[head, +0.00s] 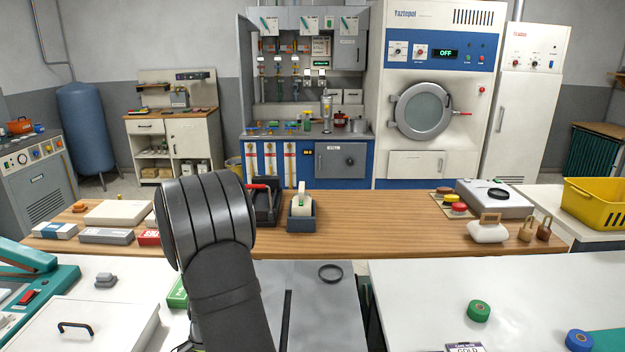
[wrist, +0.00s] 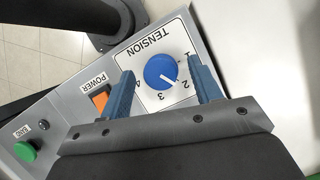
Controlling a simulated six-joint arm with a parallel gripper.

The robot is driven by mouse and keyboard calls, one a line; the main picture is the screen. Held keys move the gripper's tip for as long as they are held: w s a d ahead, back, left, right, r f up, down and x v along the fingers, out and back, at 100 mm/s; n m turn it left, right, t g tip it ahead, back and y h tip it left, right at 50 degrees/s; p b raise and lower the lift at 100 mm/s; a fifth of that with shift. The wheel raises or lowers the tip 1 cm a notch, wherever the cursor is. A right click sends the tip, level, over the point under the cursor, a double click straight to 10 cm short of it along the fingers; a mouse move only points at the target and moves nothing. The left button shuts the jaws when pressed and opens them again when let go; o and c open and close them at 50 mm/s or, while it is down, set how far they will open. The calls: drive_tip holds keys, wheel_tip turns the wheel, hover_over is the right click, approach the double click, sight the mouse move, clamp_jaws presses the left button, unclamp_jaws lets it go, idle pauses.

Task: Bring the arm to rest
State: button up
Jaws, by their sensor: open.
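In the wrist view my gripper (wrist: 160,73) is open, with its two blue fingers apart. A blue knob (wrist: 158,68) marked TENSION shows between the fingertips, with visible gaps on both sides. Its white pointer is turned toward the 2. The knob sits on a grey control panel (wrist: 62,118) with an orange POWER switch (wrist: 100,98) and a green BAND button (wrist: 25,151). Nothing is held. In the head view my dark arm rises at the lower middle, and my gripper is hidden there.
Green tape (head: 479,311) and blue tape (head: 578,340) lie on the white front table (head: 420,290), which has clear room.

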drive_tip(key=v, duration=1.8)
drive_tip(key=x, duration=1.8)
drive_tip(key=shift+a+f+n, duration=0.1)
drive_tip(key=shift+n, duration=0.4)
drive_tip(key=n+h, duration=0.2)
drive_tip(key=n, duration=0.2)
drive_tip(key=shift+a, duration=0.1)
drive_tip(key=n+h, duration=0.1)
drive_tip(key=n, duration=0.2)
drive_tip(key=n+t+h, duration=0.1)
drive_tip(key=n, duration=0.3)
drive_tip(key=shift+s+a, duration=0.1)
drive_tip(key=shift+a, duration=0.05)
drive_tip(key=shift+v, duration=0.8)
drive_tip(key=shift+o, duration=0.4)
